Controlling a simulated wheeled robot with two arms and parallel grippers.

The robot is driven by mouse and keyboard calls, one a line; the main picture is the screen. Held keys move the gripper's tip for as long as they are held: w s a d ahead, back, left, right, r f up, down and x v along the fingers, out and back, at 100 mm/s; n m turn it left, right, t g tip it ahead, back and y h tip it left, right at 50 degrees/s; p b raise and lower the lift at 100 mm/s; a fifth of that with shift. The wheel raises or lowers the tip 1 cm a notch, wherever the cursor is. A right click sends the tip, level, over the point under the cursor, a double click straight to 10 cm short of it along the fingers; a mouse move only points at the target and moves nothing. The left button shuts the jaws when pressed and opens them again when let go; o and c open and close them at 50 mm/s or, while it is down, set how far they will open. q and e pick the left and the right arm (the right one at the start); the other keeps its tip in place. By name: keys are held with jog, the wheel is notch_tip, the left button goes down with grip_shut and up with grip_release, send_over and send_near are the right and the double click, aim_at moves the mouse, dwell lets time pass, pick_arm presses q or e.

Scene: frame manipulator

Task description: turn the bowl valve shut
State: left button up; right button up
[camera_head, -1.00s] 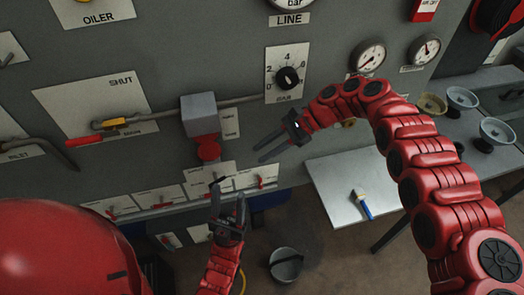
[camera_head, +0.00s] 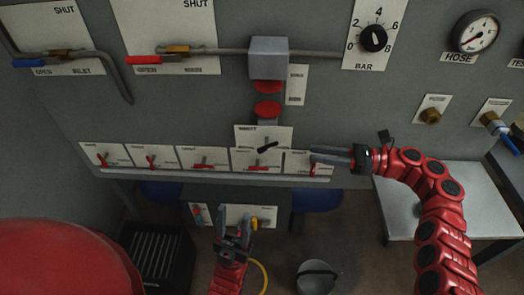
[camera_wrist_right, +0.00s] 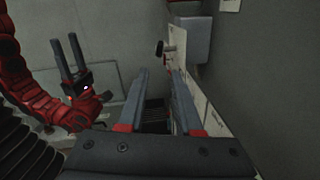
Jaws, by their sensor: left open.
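A small black lever (camera_head: 267,147) sits on a white plate marked SHUT, below the red bowl (camera_head: 267,108) under a grey box; I take it as the bowl valve. It appears tilted, its right end higher. In the right wrist view, a black handle (camera_wrist_right: 160,48) on a stem sticks out from the panel, probably the same lever. My left gripper (camera_head: 235,213) is open and empty, below and left of the lever, apart from it. My right gripper (camera_head: 316,154) is open, right of the lever, in front of the row's right end; its fingers also show in the wrist view (camera_wrist_right: 157,75).
A row of small red levers (camera_head: 202,165) runs along the panel's lower edge. A grey table (camera_head: 450,205) stands right, a bucket (camera_head: 317,278) on the floor.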

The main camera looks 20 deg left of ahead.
aim_at(266, 148)
jog(key=a, duration=0.4)
jog(key=s+a, duration=0.1)
jog(key=a, duration=0.4)
jog(key=s+a, duration=0.1)
jog(key=a, duration=0.4)
jog(key=shift+s, duration=0.2)
grip_shut()
